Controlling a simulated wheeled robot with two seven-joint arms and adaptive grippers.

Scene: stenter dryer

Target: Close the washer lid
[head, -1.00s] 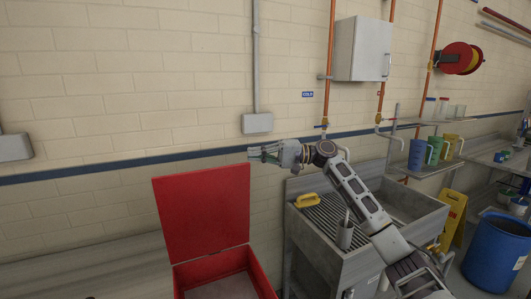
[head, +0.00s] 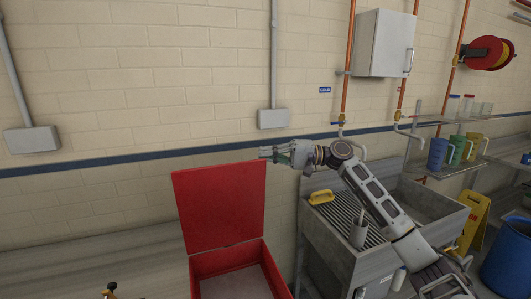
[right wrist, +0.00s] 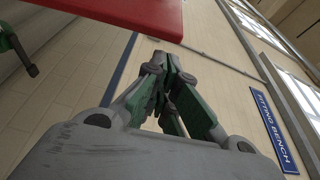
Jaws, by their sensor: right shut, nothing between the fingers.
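The washer is an open red box (head: 213,263) at the bottom middle of the head view, cut off by the lower edge. Its flat red lid (head: 218,205) stands nearly upright at the back. My right gripper (head: 264,152) is shut and empty, at the lid's top right corner, pointing left. In the right wrist view the red lid (right wrist: 120,12) fills the top left, a little beyond the shut fingertips (right wrist: 168,62). I cannot tell whether they touch it. My left gripper is not identifiable in these views.
A grey sink (head: 340,245) with a yellow-handled brush (head: 321,197) stands right of the washer, under my right arm. A brick wall (head: 120,100) is behind. A small orange-black item (head: 110,289) shows at the bottom left.

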